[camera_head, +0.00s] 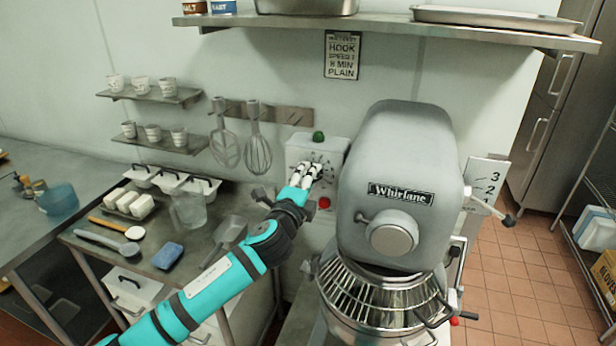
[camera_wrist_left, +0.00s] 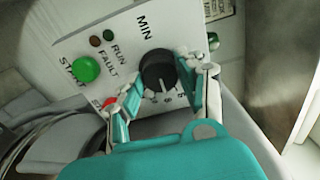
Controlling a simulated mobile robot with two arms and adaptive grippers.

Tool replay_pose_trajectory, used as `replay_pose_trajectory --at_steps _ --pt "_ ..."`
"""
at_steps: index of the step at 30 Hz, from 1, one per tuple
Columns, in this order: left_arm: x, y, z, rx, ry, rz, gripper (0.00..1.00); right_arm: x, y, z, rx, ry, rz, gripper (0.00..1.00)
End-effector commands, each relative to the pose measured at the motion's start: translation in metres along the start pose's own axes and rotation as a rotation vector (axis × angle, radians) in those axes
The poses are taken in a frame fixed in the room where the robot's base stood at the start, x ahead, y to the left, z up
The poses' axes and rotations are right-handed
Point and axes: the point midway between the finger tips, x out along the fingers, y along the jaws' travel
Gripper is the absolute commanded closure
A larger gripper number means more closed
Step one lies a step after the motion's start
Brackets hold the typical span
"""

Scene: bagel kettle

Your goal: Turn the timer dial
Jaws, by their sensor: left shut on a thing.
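The timer dial (camera_wrist_left: 158,70) is a round black knob on a pale control panel (camera_wrist_left: 60,50), with MIN lettering and a scale around it. My left gripper (camera_wrist_left: 163,88) has one finger on each side of the dial and is shut on it. In the head view my left gripper (camera_head: 312,172) reaches the front of the pale control box (camera_head: 334,150) beside the mixer. Its fingers cover most of the dial there. My right gripper is in neither view.
The grey mixer (camera_head: 400,150) with its wire bowl guard (camera_head: 365,290) stands close on the right. A green START button (camera_wrist_left: 86,68) and a red button (camera_wrist_left: 108,103) sit near the dial. A steel table (camera_head: 150,250) with tools and a pitcher (camera_head: 188,210) stands left.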

Motion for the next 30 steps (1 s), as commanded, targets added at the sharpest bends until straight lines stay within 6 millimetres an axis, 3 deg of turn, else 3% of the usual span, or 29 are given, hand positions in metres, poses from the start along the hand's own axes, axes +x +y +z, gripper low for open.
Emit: replay_pose_trajectory --at_steps 20,21,26,30 --pt "0.0000 0.0002 0.0000 0.063 0.000 0.000 0.94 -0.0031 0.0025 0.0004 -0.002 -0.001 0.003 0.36" --pt "0.0000 0.0003 -0.0001 0.063 0.000 0.000 0.59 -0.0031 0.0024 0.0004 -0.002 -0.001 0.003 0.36" --pt "0.0000 0.0003 -0.0001 0.063 0.000 0.000 0.38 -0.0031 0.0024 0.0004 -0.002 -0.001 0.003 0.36" --pt "0.0000 0.0002 -0.0002 0.062 0.000 0.000 0.38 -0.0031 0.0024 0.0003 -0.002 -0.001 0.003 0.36"
